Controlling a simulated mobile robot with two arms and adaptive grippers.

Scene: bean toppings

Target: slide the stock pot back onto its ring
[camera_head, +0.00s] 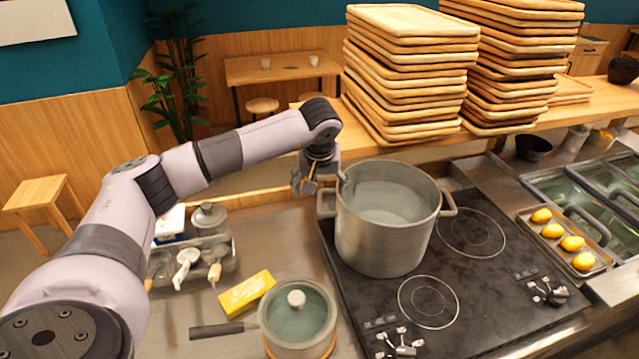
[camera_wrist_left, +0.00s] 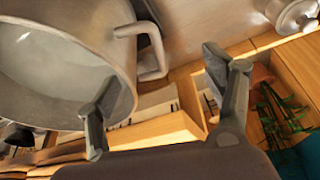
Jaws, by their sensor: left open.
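The stock pot (camera_head: 385,238) is a large grey metal pot, open at the top, standing upright on the black cooktop. Its side handles are at left (camera_head: 325,204) and right (camera_head: 449,204). Two thin ring outlines show bare, one behind right (camera_head: 470,233) and one in front (camera_head: 428,302); what lies under the pot is hidden. My left gripper (camera_head: 320,179) is open at the pot's left back side, beside the left handle. In the left wrist view, one finger overlaps the pot wall (camera_wrist_left: 75,108) and the other is outside the pot; I cannot tell whether it touches.
A lidded saucepan (camera_head: 298,325) and yellow packet (camera_head: 247,292) lie left of the cooktop (camera_head: 345,290). Stacked wooden trays (camera_head: 410,75) stand on the ledge behind the pot. A tray of lemons (camera_head: 562,242) is at right.

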